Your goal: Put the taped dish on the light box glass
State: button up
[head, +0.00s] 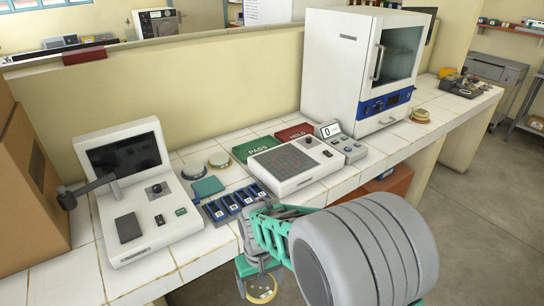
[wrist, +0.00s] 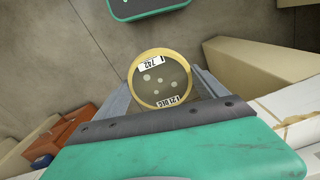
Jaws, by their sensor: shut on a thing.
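The taped dish (wrist: 160,78) is round and shallow, with a yellow tape rim, pale spots inside and labels reading "742" and "21 DEC". My gripper (head: 257,268) is shut on it. In the head view the dish (head: 262,290) is partly visible below my gripper, out in front of the bench edge and lower than the bench top. A white flat box (head: 326,169) with a dark dotted panel sits on the bench beyond my arm; it looks like the light box. Its panel is bare.
A white device with a dark screen (head: 124,158) stands left. A blue slotted rack (head: 237,203), round dishes (head: 218,160), a green PASS plate (head: 258,146) and a red HOLD plate (head: 294,133) are nearby. The incubator (head: 340,60) stands behind right, with yellow-rimmed dishes (head: 420,115) beside it.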

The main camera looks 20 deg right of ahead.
aim_at(286, 161)
jog(key=i, duration=0.2)
jog(key=u, duration=4.15)
jog(key=k, duration=2.05)
jog(key=z, duration=1.15)
